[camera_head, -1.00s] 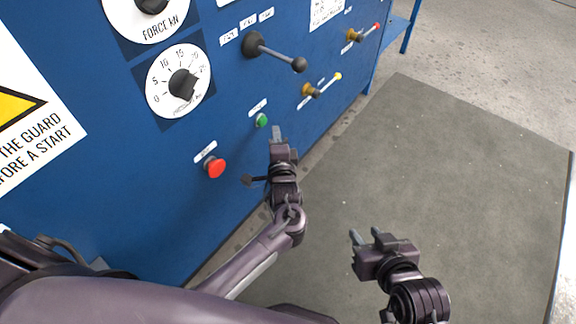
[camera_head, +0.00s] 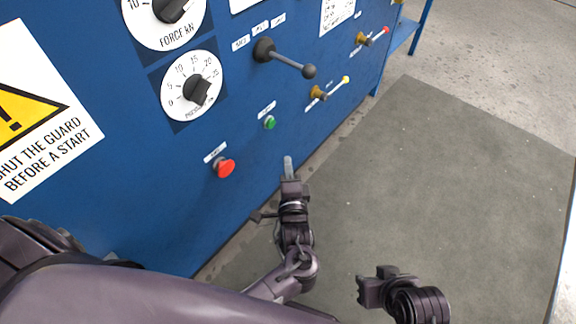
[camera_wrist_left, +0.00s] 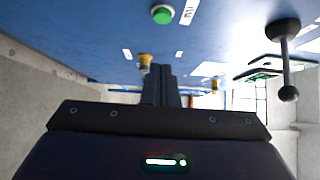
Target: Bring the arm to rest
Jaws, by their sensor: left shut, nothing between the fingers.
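My left gripper (camera_head: 288,165) is shut and empty. It is in front of the lower part of the blue panel (camera_head: 130,180), below the green button (camera_head: 270,122) and right of the red button (camera_head: 224,168), apart from both. In the left wrist view its shut fingers (camera_wrist_left: 161,75) show at the centre, with the green button (camera_wrist_left: 162,14) above them. My right gripper (camera_head: 364,285) is low in the head view, over the dark mat, and its fingers are too unclear to read.
The panel carries dials (camera_head: 191,86), a black-knobbed lever (camera_head: 290,62) and small brass valves with a yellow-tipped (camera_head: 330,88) and a red-tipped handle (camera_head: 372,38). A warning sign (camera_head: 35,110) is at the left. The dark mat (camera_head: 440,170) is clear floor.

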